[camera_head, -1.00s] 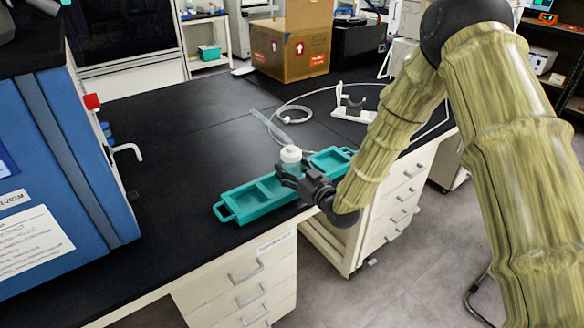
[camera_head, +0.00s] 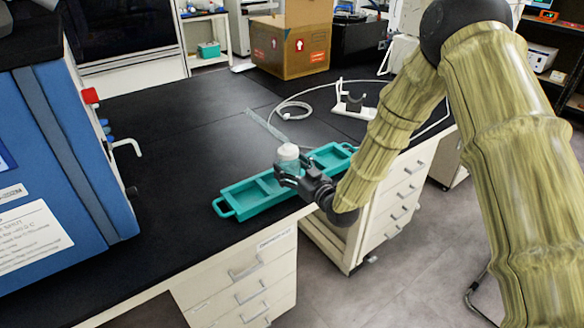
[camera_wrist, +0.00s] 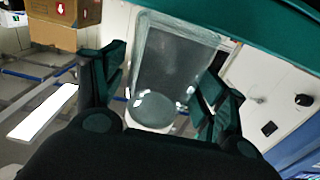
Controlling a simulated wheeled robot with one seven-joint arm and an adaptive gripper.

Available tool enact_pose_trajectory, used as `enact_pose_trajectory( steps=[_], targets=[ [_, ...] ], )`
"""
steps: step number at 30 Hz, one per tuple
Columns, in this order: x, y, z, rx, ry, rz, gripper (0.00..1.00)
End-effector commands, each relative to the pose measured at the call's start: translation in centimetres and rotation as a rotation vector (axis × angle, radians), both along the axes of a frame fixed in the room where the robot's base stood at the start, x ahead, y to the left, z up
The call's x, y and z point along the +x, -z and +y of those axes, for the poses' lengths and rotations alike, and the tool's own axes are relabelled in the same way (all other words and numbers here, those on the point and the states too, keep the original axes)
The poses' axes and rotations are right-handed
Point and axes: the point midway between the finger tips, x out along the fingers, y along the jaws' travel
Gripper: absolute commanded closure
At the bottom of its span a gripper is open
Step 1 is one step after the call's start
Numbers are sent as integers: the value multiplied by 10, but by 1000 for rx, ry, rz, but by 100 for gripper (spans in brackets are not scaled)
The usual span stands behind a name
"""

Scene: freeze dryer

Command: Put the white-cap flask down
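The white-cap flask (camera_head: 288,163) is a small clear vessel with a white cap. It stands about upright between the fingers of my gripper (camera_head: 289,174), over or at the front edge of the teal tray (camera_head: 243,211).
The tray lies on the black bench (camera_head: 180,150) along its front edge. A blue machine (camera_head: 75,160) stands at the left. A white cable (camera_head: 290,108), a white stand (camera_head: 353,105) and a cardboard box (camera_head: 291,45) are behind. The bench between machine and tray is clear.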

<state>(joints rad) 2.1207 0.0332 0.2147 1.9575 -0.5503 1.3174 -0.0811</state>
Motion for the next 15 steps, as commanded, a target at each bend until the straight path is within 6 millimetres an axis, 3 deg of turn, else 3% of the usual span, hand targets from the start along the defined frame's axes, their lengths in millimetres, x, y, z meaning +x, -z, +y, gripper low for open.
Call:
enact_pose_trajectory(
  steps=[15],
  targets=[
    [0, 0, 0, 0, 0, 0, 20]
  ],
)
